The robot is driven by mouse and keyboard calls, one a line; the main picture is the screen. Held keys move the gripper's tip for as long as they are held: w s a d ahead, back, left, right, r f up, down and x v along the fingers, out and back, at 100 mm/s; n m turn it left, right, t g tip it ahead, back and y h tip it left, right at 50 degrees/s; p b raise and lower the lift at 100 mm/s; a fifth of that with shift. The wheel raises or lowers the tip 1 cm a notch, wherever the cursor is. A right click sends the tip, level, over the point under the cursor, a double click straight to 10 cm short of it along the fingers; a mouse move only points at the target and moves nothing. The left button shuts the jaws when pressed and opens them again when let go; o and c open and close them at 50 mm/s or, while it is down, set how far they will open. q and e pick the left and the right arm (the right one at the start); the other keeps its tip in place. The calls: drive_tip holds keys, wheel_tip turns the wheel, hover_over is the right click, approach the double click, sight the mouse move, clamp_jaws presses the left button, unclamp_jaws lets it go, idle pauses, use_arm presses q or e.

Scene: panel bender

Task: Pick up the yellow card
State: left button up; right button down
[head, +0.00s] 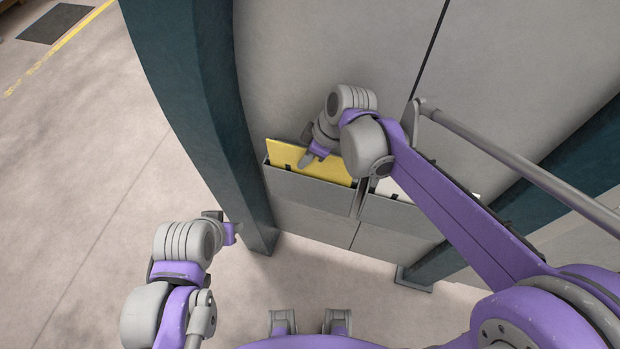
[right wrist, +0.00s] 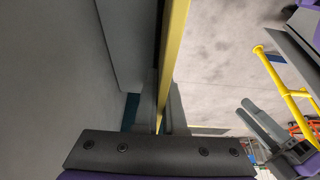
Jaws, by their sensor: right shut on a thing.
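The yellow card (head: 285,152) stands in the left grey pocket (head: 310,189) on the panel, its upper part above the rim and its lower part hidden by the pocket front. My right gripper (head: 308,158) reaches down to its top edge and is shut on it. In the right wrist view the yellow card (right wrist: 174,45) shows edge-on, running between the two fingers of my right gripper (right wrist: 163,108). My left gripper (head: 226,222) is left of the pocket, away from the card; its fingers look apart and empty.
A second pocket (head: 392,214) with a white sheet (head: 388,188) adjoins on the right, partly behind my right arm. A dark teal post (head: 205,110) stands left of the panel. The floor at left (head: 90,180) is clear. Yellow rails (right wrist: 285,82) show in the right wrist view.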

idle(0.7)
use_arm(q)
drive_tip(key=r+p, duration=0.1)
drive_tip(key=r, duration=0.1)
drive_tip(key=w+r+p, duration=0.1)
drive_tip(key=shift+w+r+p, duration=0.2)
drive_tip(key=shift+r+p, duration=0.1)
drive_tip(key=shift+r, duration=0.05)
use_arm(e)
wheel_tip(320, 180, up, 28)
drive_tip(key=shift+r, duration=0.25)
